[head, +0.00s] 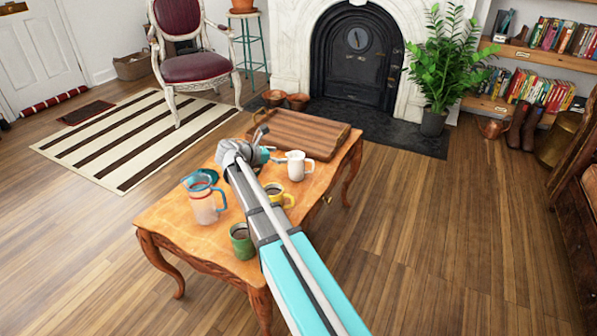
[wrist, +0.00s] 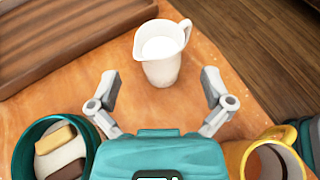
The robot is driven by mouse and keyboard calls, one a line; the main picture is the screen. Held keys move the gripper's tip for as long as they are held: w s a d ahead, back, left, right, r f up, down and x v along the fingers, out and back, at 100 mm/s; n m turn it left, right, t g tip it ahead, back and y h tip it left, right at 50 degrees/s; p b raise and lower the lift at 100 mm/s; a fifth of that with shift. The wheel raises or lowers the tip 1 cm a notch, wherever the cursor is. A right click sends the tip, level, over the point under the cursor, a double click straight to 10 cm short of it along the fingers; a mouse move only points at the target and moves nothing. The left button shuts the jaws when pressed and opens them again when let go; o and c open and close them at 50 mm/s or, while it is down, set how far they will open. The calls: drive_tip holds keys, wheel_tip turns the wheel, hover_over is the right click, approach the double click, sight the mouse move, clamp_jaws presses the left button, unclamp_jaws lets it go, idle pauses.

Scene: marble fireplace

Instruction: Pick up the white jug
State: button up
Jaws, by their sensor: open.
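The white jug (head: 295,166) stands upright on the wooden table (head: 190,230), just right of my gripper (head: 268,146) in the head view. In the wrist view the white jug (wrist: 160,68) stands beyond the fingers, near the top middle, with its open mouth showing and its handle to the upper right. My gripper (wrist: 160,86) is open and empty, its two fingers spread to either side of the jug's line. The fingers appear apart from the jug. My arm hides part of the table in the head view.
A wooden tray (head: 305,135) lies behind the jug. A yellow mug (wrist: 262,158) and a teal bowl (wrist: 50,150) flank my gripper. A clear pitcher with a blue handle (head: 204,202) and a green mug (head: 242,242) stand nearer the table's front.

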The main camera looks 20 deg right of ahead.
sight(303, 156)
drive_tip(key=shift+b+x, duration=0.35)
drive_tip(key=shift+x, duration=1.15)
drive_tip(key=shift+f+b+x, duration=0.2)
drive_tip(key=shift+b+x, duration=0.75)
drive_tip(key=shift+x, duration=0.9)
drive_tip(key=shift+d+f, duration=0.15)
drive_tip(key=shift+d, duration=0.4)
drive_tip(key=c, duration=1.1)
